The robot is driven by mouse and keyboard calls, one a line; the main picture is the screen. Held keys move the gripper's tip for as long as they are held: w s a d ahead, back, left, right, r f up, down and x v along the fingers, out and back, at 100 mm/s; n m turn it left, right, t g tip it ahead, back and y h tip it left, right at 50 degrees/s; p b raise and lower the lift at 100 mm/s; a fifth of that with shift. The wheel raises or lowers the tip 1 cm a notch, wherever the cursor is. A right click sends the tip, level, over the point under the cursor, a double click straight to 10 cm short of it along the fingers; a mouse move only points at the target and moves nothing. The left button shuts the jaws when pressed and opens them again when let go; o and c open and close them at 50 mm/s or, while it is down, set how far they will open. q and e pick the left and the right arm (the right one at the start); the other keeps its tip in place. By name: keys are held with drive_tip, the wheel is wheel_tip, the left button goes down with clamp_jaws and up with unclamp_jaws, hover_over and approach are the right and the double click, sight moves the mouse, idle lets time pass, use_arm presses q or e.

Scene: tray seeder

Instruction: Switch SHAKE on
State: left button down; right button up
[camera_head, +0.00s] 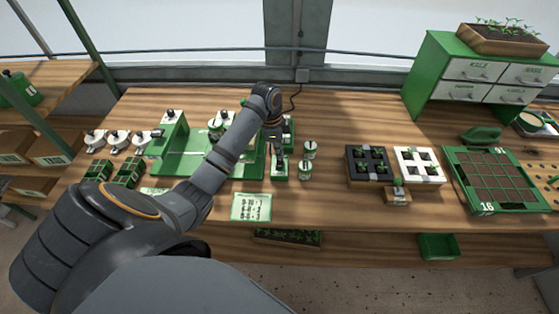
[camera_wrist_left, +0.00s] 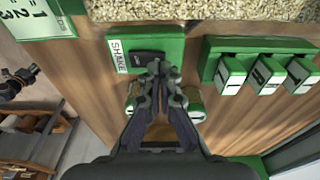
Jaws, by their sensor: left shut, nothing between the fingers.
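The SHAKE switch is a black rocker (camera_wrist_left: 150,58) on a green housing with a white SHAKE label (camera_wrist_left: 118,56), seen in the left wrist view. My left gripper (camera_wrist_left: 158,68) is shut and empty, its fingertips right at the rocker's edge. I cannot tell whether they touch it, and they hide part of it. In the head view my left gripper (camera_head: 277,147) points down over the small green switch housing (camera_head: 279,171). The rocker's position cannot be read. A dark arm part, probably my right gripper (camera_wrist_left: 20,84), shows small at the left of the wrist view.
The green seeder (camera_head: 170,165) stands left of the switch. White-topped green cans (camera_head: 310,149) stand close on the right. A note card (camera_head: 251,207) lies in front. Seedling trays (camera_head: 368,166) and a numbered green tray (camera_head: 490,208) are farther right.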

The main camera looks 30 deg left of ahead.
use_arm(q)
drive_tip(key=shift+f, duration=0.65)
wheel_tip(320, 180, up, 7)
drive_tip(key=p, duration=0.8)
drive_tip(key=shift+r, duration=0.15)
idle(0.4)
